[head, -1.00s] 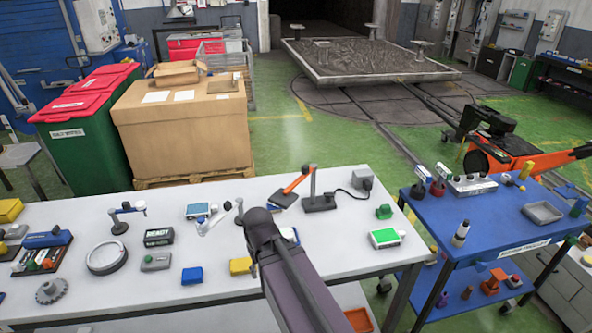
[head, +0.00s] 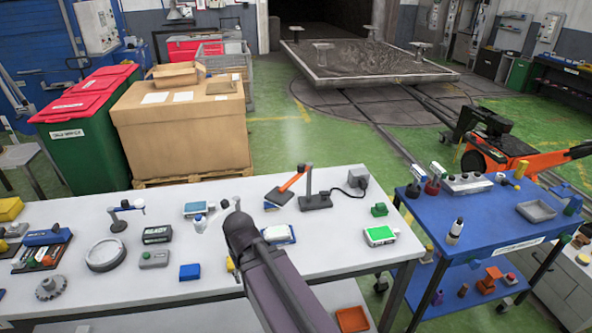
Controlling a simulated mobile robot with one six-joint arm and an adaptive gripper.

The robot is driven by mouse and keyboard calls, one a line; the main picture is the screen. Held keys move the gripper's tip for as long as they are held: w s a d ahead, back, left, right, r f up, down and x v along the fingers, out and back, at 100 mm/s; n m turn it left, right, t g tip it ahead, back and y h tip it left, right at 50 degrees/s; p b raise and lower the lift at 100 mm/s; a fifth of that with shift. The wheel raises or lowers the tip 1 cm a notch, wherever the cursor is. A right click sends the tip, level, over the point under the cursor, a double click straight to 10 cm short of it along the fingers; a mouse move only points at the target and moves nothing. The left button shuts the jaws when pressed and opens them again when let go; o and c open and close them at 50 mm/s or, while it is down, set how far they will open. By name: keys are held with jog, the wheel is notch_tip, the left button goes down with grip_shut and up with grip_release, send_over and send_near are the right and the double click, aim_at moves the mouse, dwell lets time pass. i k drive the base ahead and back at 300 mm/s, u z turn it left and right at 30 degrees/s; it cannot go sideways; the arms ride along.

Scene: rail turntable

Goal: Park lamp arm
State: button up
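The lamp stands at the back of the white bench, with a dark base (head: 316,203) and a grey upright post (head: 308,181). Its orange lamp arm (head: 292,182) slopes down to the left from near the post's top. A dark flat lamp head (head: 279,196) is at the arm's low end, above a small blue item on the bench. My dark arm reaches in from the bottom, left of and nearer than the lamp, apart from it in the picture. My gripper's fingers do not show; my own arm link may hide them.
A black cord joins the lamp to a grey box (head: 358,178). A blue-and-white item (head: 279,235) lies beside my arm. A green-and-white device (head: 380,235) and a green block (head: 379,209) are to the right. Several small tools fill the bench's left; a blue cart (head: 487,216) stands right.

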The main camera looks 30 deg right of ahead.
aim_at(279, 196)
jog(key=u, duration=0.1)
jog(key=k, duration=0.85)
jog(key=z, duration=0.6)
jog(key=i, duration=1)
jog(key=z, duration=0.05)
